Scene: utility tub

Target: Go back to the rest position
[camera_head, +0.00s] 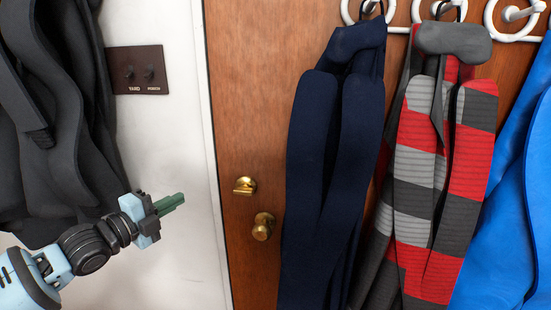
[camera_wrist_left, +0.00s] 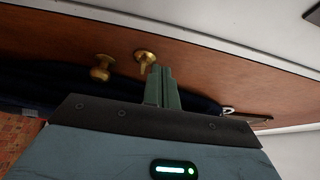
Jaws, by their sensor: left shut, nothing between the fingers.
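My left gripper (camera_head: 171,204) comes in from the lower left in the head view. Its green fingers are shut with nothing between them and point right, toward the wooden door (camera_head: 240,120). In the left wrist view the shut fingers (camera_wrist_left: 161,75) appear in front of the door, just below the brass lock (camera_wrist_left: 146,57) in the picture. I cannot tell how far they are from it. My right gripper is in neither view.
The brass lock (camera_head: 245,185) and knob (camera_head: 263,226) are on the door. A navy garment (camera_head: 335,160), a striped one (camera_head: 430,180) and a blue one (camera_head: 510,220) hang from white hooks. Dark cloth (camera_head: 55,120) hangs at left, near a switch plate (camera_head: 138,85).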

